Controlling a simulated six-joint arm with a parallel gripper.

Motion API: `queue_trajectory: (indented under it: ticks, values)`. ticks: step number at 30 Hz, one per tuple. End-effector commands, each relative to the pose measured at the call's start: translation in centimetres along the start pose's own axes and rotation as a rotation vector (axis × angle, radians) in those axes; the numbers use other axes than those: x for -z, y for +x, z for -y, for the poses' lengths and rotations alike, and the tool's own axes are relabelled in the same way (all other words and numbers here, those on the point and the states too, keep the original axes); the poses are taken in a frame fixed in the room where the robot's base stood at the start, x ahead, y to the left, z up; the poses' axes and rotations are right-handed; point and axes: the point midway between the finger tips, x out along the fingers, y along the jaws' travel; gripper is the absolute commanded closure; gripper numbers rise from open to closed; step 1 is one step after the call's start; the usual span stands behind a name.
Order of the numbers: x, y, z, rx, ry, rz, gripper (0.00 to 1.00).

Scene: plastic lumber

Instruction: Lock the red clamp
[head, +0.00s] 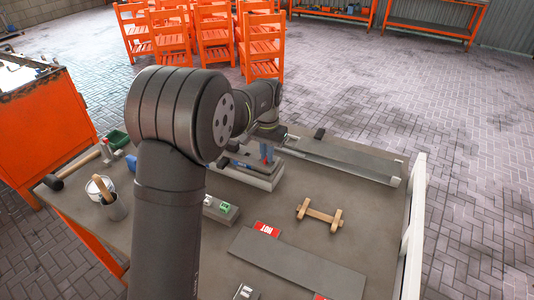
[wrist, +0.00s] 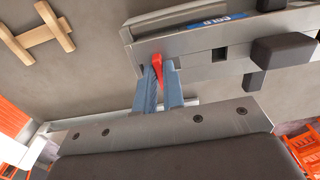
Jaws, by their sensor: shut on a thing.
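The red clamp (wrist: 157,66) shows in the wrist view as a small red lever at the near edge of a grey metal fixture (wrist: 200,48). My gripper (wrist: 162,76) has two blue fingers, one on each side of the red lever, shut on it. The fingers hide part of the lever. In the head view my gripper (head: 266,151) reaches down at the fixture (head: 250,177) on the far part of the table, and my own arm hides much of that spot. I cannot tell the lever's exact angle.
A blue COLD label (wrist: 222,18) and a black knob (wrist: 283,52) sit on the fixture. A long metal rail (head: 345,160) lies to the right. A wooden piece (head: 320,215), a dark board (head: 300,265) and a red HOT sign (head: 267,229) lie nearer.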

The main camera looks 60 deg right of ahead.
Motion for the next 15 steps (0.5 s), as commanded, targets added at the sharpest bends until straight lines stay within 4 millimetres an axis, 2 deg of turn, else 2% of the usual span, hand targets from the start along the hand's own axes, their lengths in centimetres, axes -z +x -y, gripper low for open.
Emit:
queue_trajectory:
  ticks: [8, 9, 12, 15]
  values:
    - [0.04, -0.1, 0.01, 0.0, 0.002, -0.002, 1.0]
    - [0.04, -0.1, 0.01, 0.0, 0.002, -0.002, 0.85]
    - [0.04, -0.09, 0.01, 0.0, 0.001, -0.002, 0.69]
    - [0.03, -0.06, 0.01, 0.0, 0.001, -0.001, 0.69]
